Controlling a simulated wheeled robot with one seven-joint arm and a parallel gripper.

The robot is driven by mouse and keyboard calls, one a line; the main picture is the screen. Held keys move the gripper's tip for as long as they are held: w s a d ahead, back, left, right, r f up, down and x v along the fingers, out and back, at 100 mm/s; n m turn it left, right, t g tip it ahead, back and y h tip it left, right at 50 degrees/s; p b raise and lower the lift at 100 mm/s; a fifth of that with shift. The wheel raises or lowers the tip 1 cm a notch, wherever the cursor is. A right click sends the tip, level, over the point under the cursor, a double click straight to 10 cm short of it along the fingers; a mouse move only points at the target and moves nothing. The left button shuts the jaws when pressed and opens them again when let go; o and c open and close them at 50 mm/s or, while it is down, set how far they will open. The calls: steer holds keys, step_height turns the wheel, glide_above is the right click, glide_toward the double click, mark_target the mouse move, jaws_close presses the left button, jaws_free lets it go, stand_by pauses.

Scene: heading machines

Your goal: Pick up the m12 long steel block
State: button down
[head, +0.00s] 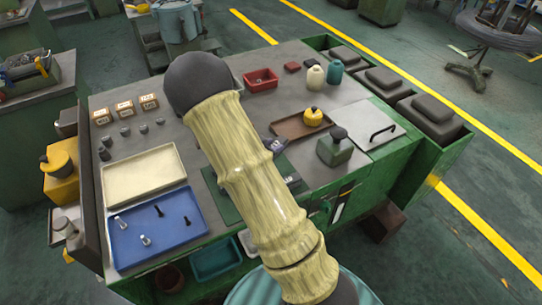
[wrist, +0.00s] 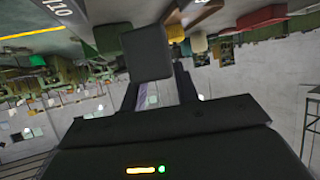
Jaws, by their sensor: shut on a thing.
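In the wrist view my gripper (wrist: 157,90) is shut on a dark grey steel block (wrist: 147,52). The block stands out beyond the two fingers, and its flat face is tilted slightly. No marking is readable on it, so I cannot confirm its size. In the head view my arm reaches over the workbench and hides my gripper and the held block.
Dark blocks fill the green side bins (head: 455,148). Free bench top lies left of my arm.

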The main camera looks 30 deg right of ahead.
steer(key=shift+w+r, duration=0.1)
steer(key=shift+r, duration=0.4)
stand_by(0.3)
